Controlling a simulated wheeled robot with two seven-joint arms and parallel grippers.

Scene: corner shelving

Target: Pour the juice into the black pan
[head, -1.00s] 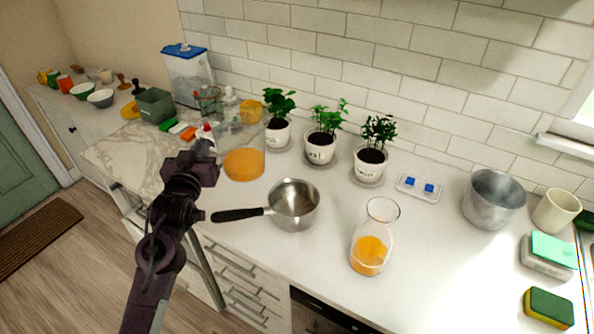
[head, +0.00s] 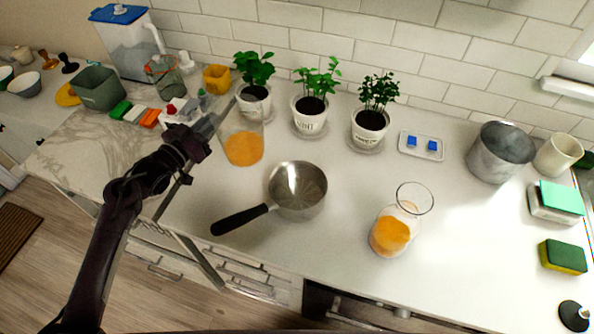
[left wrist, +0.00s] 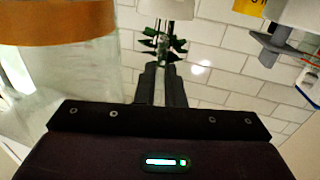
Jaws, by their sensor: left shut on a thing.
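A clear glass jug with orange juice (head: 243,148) stands at the left part of the counter, behind the pan. My left gripper (head: 216,122) is at its upper left side and is shut on it. In the left wrist view, the closed fingers (left wrist: 161,85) show beside the large clear glass and orange band of the jug (left wrist: 65,30); the exact contact is hidden. A steel saucepan (head: 297,190) with a black handle sits on the counter, its bowl empty. A second glass carafe with orange juice (head: 391,234) stands right of the pan. My right gripper is not in view.
Three potted plants (head: 310,115) line the wall behind the jug and pan. A metal pot (head: 500,152), a cream cup (head: 558,154) and sponges (head: 563,256) are at the right. Clutter and a grey-green bin (head: 98,88) are at the left.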

